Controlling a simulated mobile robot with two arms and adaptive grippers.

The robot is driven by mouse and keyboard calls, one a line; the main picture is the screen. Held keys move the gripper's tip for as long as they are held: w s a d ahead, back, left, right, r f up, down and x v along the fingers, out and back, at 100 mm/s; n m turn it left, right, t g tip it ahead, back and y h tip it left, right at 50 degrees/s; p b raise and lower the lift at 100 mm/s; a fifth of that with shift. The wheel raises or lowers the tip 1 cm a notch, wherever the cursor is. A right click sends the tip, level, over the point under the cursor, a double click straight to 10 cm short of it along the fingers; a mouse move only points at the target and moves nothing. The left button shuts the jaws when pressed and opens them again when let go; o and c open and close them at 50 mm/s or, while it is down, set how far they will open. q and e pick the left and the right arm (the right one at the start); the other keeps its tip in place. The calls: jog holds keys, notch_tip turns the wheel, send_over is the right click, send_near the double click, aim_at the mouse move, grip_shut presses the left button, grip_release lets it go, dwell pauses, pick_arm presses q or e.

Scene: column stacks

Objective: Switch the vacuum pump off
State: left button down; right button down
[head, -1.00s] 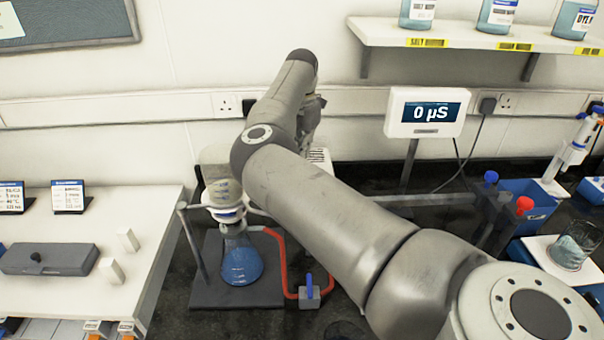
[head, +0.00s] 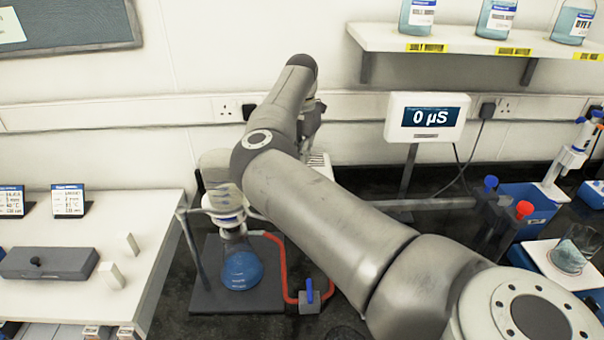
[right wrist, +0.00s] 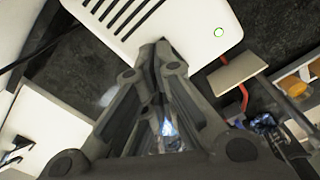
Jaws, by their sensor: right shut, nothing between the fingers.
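The vacuum pump (right wrist: 170,22) is a white box with dark vent slots, at the top of the right wrist view. A round button ringed in lit green (right wrist: 219,32) sits near its right corner. In the head view only a small vented part of the pump (head: 319,160) shows behind my right arm. My right gripper (right wrist: 155,50) is shut and empty. Its fingertips are at the pump's lower edge in the wrist picture, left of the green button; I cannot tell whether they touch. My left gripper is not in view.
A flask with blue liquid (head: 241,270) stands on a dark base, with a red tube (head: 283,270) running to a blue-handled valve (head: 309,292). A meter reading 0 µS (head: 427,118) stands behind. A white bench (head: 120,290) is at left.

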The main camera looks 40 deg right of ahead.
jog(key=shift+f+b, duration=0.9)
jog(key=shift+f, duration=0.4)
dwell(0.8)
jog(key=shift+r, duration=0.1)
jog(key=shift+r+p, duration=0.6)
jog(key=shift+r, duration=0.35)
jog(key=shift+r+p, duration=1.3)
jog(key=shift+r, duration=1.2)
